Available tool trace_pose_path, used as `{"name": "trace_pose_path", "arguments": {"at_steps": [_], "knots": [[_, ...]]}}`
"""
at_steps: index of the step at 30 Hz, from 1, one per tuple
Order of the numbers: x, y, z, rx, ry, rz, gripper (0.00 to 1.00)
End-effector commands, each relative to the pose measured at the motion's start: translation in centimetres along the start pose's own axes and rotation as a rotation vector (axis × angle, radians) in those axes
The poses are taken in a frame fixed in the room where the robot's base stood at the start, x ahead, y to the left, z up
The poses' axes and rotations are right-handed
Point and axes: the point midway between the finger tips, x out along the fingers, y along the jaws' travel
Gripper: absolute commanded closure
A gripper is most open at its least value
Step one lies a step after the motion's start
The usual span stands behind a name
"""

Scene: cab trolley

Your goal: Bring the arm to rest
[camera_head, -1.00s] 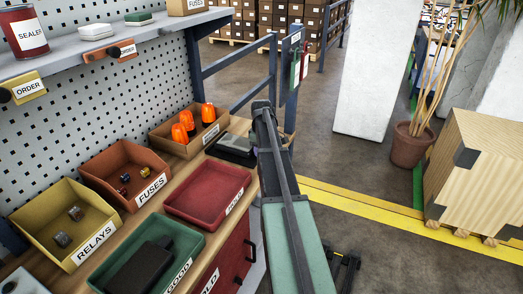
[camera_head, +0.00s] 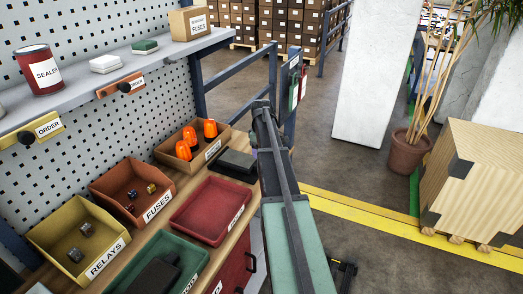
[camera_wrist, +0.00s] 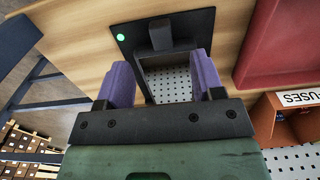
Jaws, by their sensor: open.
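My arm (camera_head: 293,240) reaches forward in the head view, its green link along the right side of the workbench. The gripper end is hidden there behind the arm. In the wrist view my gripper (camera_wrist: 162,72) has its two purple fingers apart, with nothing held between them. A black device (camera_wrist: 176,30) with a green light lies on the wooden bench top beyond the fingers. A dark device also shows beside the arm in the head view (camera_head: 232,165). Contact between fingers and device cannot be told.
Left of the arm are a red tray (camera_head: 209,208), the fuses bin (camera_head: 112,190), the relays bin (camera_head: 60,248), a green tray (camera_head: 197,255) and a bin with orange lamps (camera_head: 167,151). A shelf (camera_head: 120,80) overhangs the bench. Open floor (camera_head: 345,190) lies to the right.

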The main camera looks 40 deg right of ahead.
Motion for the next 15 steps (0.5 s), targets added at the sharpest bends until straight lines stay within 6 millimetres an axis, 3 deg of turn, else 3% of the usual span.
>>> {"name": "trace_pose_path", "arguments": {"at_steps": [1,3,11,13,15], "knots": [[-2.1,0.0,0.0,0.0,0.0,0.0,0.39],[-2.6,0.0,0.0,0.0,0.0,0.0,0.39],[-2.4,0.0,0.0,0.0,0.0,0.0,0.39],[-2.4,-0.7,-0.2,0.003,0.0,0.0,0.39],[-2.4,-3.1,-0.9,0.018,0.0,0.0,0.39]]}}
